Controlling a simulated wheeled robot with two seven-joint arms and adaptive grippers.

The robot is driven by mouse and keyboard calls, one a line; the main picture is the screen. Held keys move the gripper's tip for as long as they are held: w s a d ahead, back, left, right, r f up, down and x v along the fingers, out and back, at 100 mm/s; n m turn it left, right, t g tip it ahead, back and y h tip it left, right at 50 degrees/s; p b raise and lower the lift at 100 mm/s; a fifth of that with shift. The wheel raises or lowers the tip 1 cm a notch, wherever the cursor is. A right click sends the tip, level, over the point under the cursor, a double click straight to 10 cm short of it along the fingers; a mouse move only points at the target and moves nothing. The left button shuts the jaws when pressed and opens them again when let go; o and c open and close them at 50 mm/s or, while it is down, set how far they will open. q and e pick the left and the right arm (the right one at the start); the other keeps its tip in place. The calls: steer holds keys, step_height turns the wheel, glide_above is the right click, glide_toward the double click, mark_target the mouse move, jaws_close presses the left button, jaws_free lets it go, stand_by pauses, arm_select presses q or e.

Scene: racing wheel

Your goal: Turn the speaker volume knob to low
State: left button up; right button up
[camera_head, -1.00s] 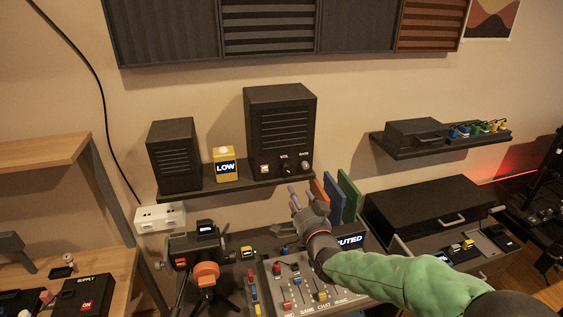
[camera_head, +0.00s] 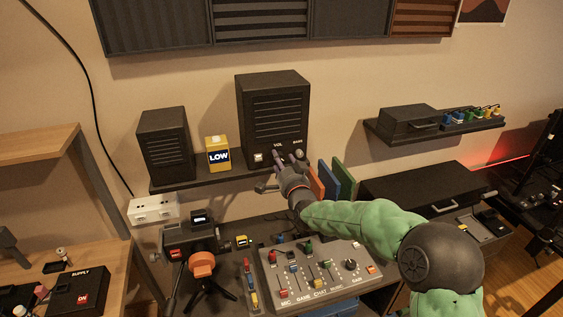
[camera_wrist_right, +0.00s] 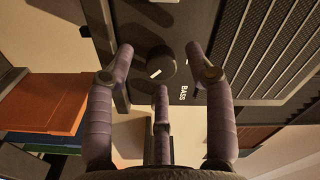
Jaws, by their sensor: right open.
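The large dark speaker (camera_head: 272,118) stands on the wall shelf, with VOL and BASS labels low on its front. My right gripper (camera_head: 288,163) is at these controls and hides most of them in the head view. In the right wrist view, a round dark knob (camera_wrist_right: 153,67) with a white pointer line lies between the spread fingers of the open gripper (camera_wrist_right: 164,77). The BASS label shows beside it; I cannot tell if a finger touches the knob. A yellow block (camera_head: 217,154) marked LOW stands left of the speaker. My left gripper is not in view.
A smaller speaker (camera_head: 164,144) stands on the shelf's left. Orange and blue panels (camera_head: 329,182) and a green panel (camera_head: 343,179) stand close right of the gripper. A mixer (camera_head: 315,268) and a camera on a tripod (camera_head: 202,265) are below. A black case (camera_head: 420,190) is at right.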

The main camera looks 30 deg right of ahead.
steer(key=shift+w, duration=0.3)
steer(key=shift+d, duration=0.1)
steer(key=shift+c, duration=0.3)
jaws_close()
steer(key=shift+f+n, duration=0.1)
steer(key=shift+n, duration=0.2)
